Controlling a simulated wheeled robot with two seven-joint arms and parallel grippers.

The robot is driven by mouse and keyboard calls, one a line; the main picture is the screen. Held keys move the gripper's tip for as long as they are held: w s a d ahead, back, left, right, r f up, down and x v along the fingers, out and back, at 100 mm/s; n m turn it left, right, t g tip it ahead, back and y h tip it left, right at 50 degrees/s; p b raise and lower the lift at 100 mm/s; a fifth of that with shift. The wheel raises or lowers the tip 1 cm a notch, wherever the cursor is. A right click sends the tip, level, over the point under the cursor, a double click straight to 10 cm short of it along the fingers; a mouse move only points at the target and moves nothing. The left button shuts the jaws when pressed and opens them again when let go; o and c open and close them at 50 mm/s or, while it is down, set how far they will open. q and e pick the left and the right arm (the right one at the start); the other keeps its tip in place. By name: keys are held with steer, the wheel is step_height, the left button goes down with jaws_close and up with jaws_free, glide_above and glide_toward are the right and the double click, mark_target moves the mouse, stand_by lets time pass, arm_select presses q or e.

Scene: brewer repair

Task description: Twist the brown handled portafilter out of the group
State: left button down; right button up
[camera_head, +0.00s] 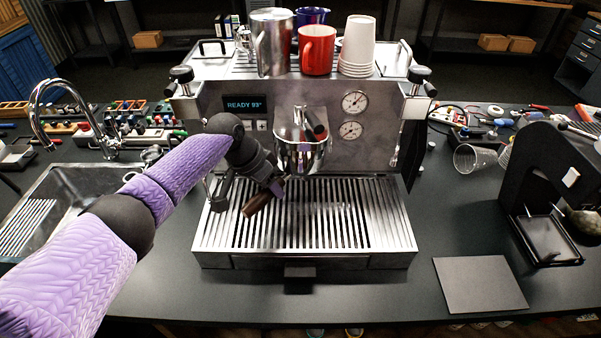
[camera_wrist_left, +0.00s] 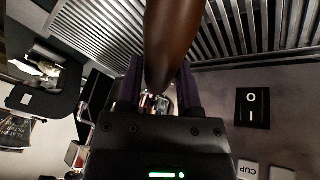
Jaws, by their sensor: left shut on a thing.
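The brown handle of the portafilter (camera_head: 257,202) shows in the head view in front of the left part of the machine, above the drip tray (camera_head: 370,225). My left gripper (camera_head: 277,187) is shut on this handle. In the left wrist view the brown handle (camera_wrist_left: 172,40) runs between the two purple-edged fingers of the left gripper (camera_wrist_left: 160,85). The portafilter's head is hidden, so I cannot tell how it sits in the group. A shiny metal cup-shaped part (camera_head: 302,152) hangs at the middle of the espresso machine (camera_head: 380,105). My right gripper is not in view.
Red mug (camera_head: 318,50), steel jug (camera_head: 271,42) and paper cups (camera_head: 357,45) stand on the machine. A sink (camera_head: 75,190) with a tap is at left. A black grinder (camera_head: 545,170) and a tipped clear cup (camera_head: 475,158) are at right. A dark mat (camera_head: 480,284) lies front right.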

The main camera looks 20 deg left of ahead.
arm_select(q)
steer(key=shift+f, duration=0.35)
stand_by(0.3)
stand_by(0.5)
stand_by(0.4)
